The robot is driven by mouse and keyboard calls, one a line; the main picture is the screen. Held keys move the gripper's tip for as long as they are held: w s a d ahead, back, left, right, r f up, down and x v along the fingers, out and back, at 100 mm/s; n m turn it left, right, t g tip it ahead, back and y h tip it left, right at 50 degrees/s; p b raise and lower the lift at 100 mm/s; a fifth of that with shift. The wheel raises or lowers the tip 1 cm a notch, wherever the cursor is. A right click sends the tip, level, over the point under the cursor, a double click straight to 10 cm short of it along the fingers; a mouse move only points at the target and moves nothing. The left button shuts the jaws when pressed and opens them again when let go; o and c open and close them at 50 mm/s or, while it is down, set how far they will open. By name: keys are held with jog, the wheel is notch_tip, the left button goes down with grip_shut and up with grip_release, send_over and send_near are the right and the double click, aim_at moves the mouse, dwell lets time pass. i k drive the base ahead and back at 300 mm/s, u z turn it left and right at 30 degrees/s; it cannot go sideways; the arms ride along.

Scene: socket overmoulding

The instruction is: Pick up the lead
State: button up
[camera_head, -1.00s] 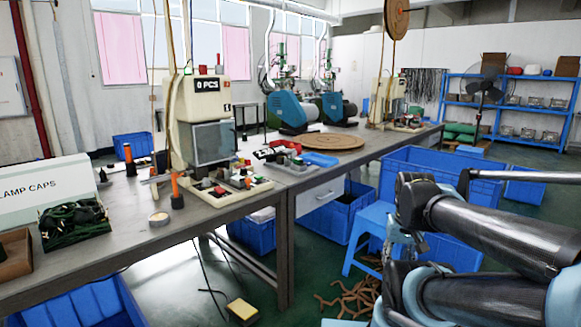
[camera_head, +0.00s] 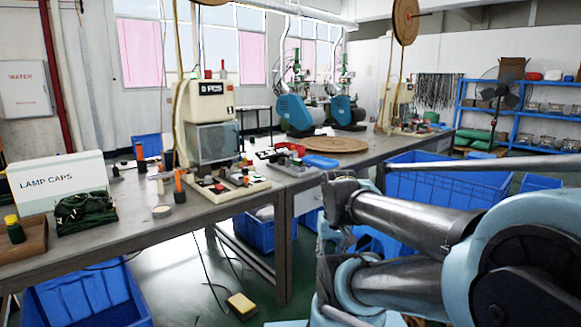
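A tangled bundle of dark green cord (camera_head: 86,211) lies on the workbench at the left, in front of a white box marked LAMP CAPS (camera_head: 62,182). Dark leads (camera_head: 437,94) hang in a row on the far wall. I cannot tell which of these is the task's lead. My arm fills the lower right of the head view, with its links folded. I cannot make out my gripper's fingers, and I see nothing held.
The long workbench (camera_head: 150,235) carries a cream machine (camera_head: 210,105), a grey tape roll (camera_head: 162,212) and a brown tray (camera_head: 22,243) at its left end. Blue crates (camera_head: 85,300) stand under it. A yellow pedal (camera_head: 241,304) lies on the green floor.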

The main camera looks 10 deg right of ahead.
aim_at(297, 162)
jog(key=u, duration=0.05)
jog(key=i, duration=1)
jog(key=z, duration=0.05)
